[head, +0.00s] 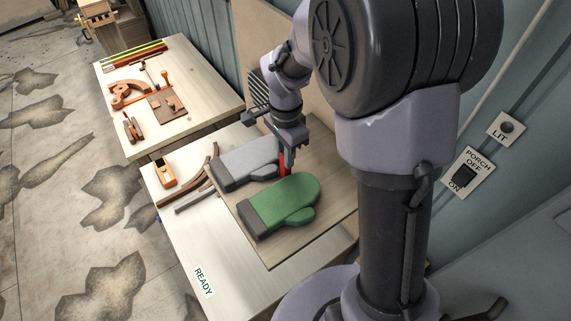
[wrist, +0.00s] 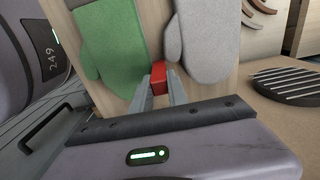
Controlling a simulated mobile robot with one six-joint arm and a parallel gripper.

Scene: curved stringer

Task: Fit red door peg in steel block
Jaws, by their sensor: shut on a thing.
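My gripper (head: 288,158) points down over the wooden board, between a grey mitten and a green mitten. It is shut on a red peg (head: 282,164), of which a narrow strip shows beside the fingers. In the wrist view the two fingers of my gripper (wrist: 157,88) hold the red peg (wrist: 158,70) at their tips. The mittens lie on either side of it there. I cannot tell whether the peg's lower end touches the board. I cannot make out a steel block in either view.
The green mitten (head: 283,204) and grey mitten (head: 243,163) lie on the board (head: 336,219). An orange plane (head: 164,173) and dark curved strips (head: 196,190) lie to their left. A second table (head: 203,83) holds tools. A dark ribbed disc (wrist: 290,86) lies at right.

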